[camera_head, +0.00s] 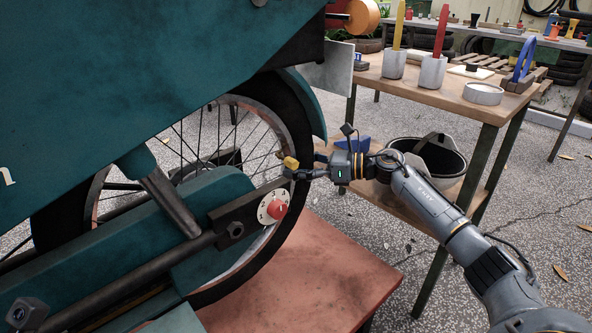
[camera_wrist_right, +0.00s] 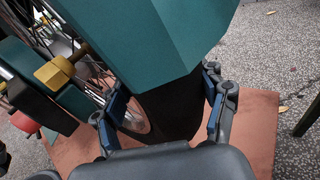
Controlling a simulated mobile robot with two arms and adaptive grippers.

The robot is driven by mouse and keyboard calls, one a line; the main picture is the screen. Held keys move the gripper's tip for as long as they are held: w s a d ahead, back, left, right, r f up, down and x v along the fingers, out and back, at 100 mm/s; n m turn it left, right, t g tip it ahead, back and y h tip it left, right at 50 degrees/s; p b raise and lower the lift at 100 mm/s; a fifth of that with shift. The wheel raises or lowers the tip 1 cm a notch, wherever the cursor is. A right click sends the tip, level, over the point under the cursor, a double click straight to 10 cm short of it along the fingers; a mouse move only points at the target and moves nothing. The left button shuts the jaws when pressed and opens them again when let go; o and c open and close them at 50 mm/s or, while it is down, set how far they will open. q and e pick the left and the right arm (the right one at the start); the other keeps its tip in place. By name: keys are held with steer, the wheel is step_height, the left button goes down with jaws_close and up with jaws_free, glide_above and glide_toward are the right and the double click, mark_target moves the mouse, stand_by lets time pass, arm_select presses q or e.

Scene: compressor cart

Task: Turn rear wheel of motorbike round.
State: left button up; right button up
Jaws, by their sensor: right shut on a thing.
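The rear wheel (camera_head: 296,125) of the teal motorbike shows in the head view, with a black tyre, thin spokes and a pale rim. Teal bodywork (camera_head: 150,75) hides much of its upper and left part. My right gripper (camera_head: 300,172) is at the wheel's right edge, reaching in from the right. In the right wrist view the fingers of the gripper (camera_wrist_right: 163,108) lie on either side of the black tyre (camera_wrist_right: 178,108), shut on it, just below a teal panel (camera_wrist_right: 165,40). My left gripper is not in view.
A red knob on a white disc (camera_head: 276,209) and a yellow fitting (camera_head: 290,162) are close to the wheel. The motorbike is over a reddish platform (camera_head: 325,265). A wooden table (camera_head: 440,92) with holders stands at right, with a dark bucket (camera_head: 440,160) on its lower shelf.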

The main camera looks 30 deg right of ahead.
steer(key=shift+w+d+r, duration=0.2)
steer(key=shift+r, duration=0.35)
steer(key=o, duration=1.5)
steer(key=shift+w+a+f, duration=0.2)
steer(key=shift+w, duration=0.05)
steer(key=shift+s, duration=0.1)
steer(key=shift+s, duration=0.1)
steer(key=shift+s+d, duration=0.25)
steer(key=shift+d, duration=0.1)
steer(key=v, duration=1.1)
steer(key=shift+r, duration=0.2)
